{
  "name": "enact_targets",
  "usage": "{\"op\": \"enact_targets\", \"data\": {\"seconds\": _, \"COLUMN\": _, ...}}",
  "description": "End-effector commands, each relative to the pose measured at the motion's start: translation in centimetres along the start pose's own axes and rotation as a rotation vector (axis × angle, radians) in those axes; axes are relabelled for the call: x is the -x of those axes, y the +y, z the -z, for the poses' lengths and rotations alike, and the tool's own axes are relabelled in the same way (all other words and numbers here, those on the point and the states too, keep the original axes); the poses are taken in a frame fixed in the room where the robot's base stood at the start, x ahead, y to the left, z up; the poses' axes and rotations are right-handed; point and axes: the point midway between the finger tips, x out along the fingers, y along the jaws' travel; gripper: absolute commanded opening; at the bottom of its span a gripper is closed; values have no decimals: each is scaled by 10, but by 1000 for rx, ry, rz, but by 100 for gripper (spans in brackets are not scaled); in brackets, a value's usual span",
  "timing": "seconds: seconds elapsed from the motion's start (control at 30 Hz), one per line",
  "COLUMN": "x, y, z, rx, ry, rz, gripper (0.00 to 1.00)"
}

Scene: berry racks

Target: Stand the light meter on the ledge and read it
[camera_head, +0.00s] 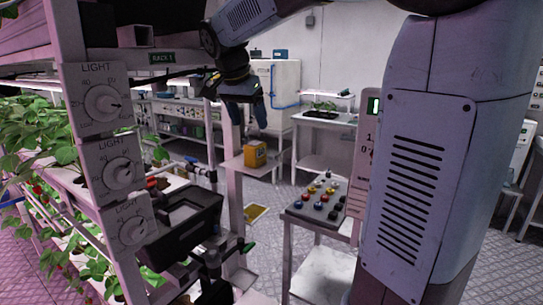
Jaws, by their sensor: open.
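My gripper (247,112) hangs above the ledge, pointing down, open and empty. It is apart from the box, with a clear gap between them.
A rack on the left carries three dials marked LIGHT (103,103), a black crate (184,226) and strawberry plants (35,135). A button panel (318,198) stands right of the ledge. A yellow item (255,213) lies on the floor below.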

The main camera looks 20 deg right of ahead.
Motion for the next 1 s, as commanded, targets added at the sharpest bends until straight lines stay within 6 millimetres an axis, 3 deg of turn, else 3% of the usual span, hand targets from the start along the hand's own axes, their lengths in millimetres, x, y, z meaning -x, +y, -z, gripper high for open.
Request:
{"op": "enact_targets", "data": {"seconds": 0.27, "x": 3, "y": 76, "z": -42, "rx": 256, "ry": -11, "rz": 106, "gripper": 74}}
{"op": "enact_targets", "data": {"seconds": 0.6, "x": -18, "y": 160, "z": -106, "rx": 580, "ry": 28, "rz": 267, "gripper": 74}}
{"op": "enact_targets", "data": {"seconds": 0.8, "x": -35, "y": 193, "z": -139, "rx": 728, "ry": 74, "rz": 345, "gripper": 74}}
{"op": "enact_targets", "data": {"seconds": 1.0, "x": -42, "y": 201, "z": -158, "rx": 793, "ry": 100, "rz": 378, "gripper": 74}}
